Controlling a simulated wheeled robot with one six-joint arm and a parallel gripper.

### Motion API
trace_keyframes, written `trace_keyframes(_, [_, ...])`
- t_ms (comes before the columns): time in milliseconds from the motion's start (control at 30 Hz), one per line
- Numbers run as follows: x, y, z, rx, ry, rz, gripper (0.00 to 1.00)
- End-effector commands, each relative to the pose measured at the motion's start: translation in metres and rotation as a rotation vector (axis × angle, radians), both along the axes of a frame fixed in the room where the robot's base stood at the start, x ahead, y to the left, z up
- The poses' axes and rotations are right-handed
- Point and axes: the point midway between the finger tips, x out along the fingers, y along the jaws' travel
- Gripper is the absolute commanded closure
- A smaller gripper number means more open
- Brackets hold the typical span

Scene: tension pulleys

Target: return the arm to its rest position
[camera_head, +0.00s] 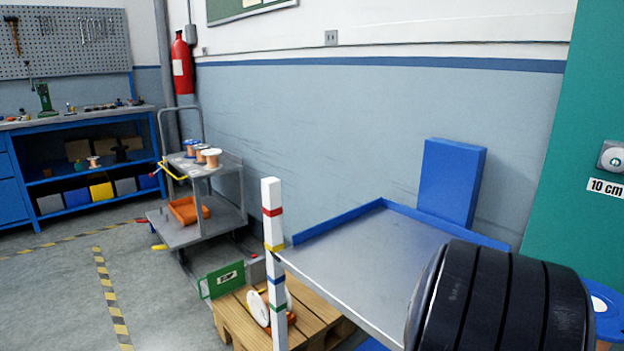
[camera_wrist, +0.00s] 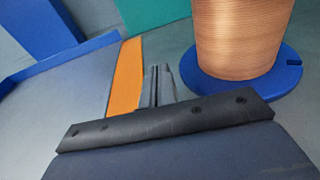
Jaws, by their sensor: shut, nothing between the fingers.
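My gripper (camera_wrist: 158,70) shows in the wrist view, with its two grey fingers together and nothing between them. It is over or beside the grey metal table, to the left of a copper wire spool (camera_wrist: 238,38) with a blue flange (camera_wrist: 286,78). An orange strip (camera_wrist: 126,66) lies just left of the fingers. I see no contact between the fingers and the spool, but the exact gap is hard to judge. In the head view the fingers are out of sight.
The metal table (camera_head: 365,258) has a blue raised edge and a blue upright box (camera_head: 450,183) behind it. A striped post (camera_head: 274,240) stands at its left corner, near a wooden pallet (camera_head: 232,312). A grey cart (camera_head: 190,232) stands further left. Floor at left is clear.

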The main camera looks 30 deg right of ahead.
Motion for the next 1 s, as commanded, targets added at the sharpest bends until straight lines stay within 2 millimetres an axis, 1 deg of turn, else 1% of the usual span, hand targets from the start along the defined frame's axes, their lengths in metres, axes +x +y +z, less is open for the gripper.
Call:
trace_keyframes(33, [0.001, -0.01, 0.0, 0.002, 0.0, -0.003, 1.0])
trace_keyframes(200, [0.008, -0.04, 0.0, 0.002, 0.0, -0.003, 1.0])
trace_keyframes(300, [-0.009, -0.04, 0.0, 0.0, 0.0, -0.005, 1.0])
trace_keyframes(533, [-0.04, -0.047, -0.001, 0.001, 0.0, -0.006, 1.0])
trace_keyframes(600, [-0.033, -0.045, 0.004, 0.005, 0.002, 0.001, 1.0])
trace_keyframes(967, [-0.022, -0.037, 0.005, 0.003, 0.006, 0.003, 1.0])
trace_keyframes(1000, [-0.015, -0.037, 0.003, 0.0, 0.004, 0.006, 1.0])
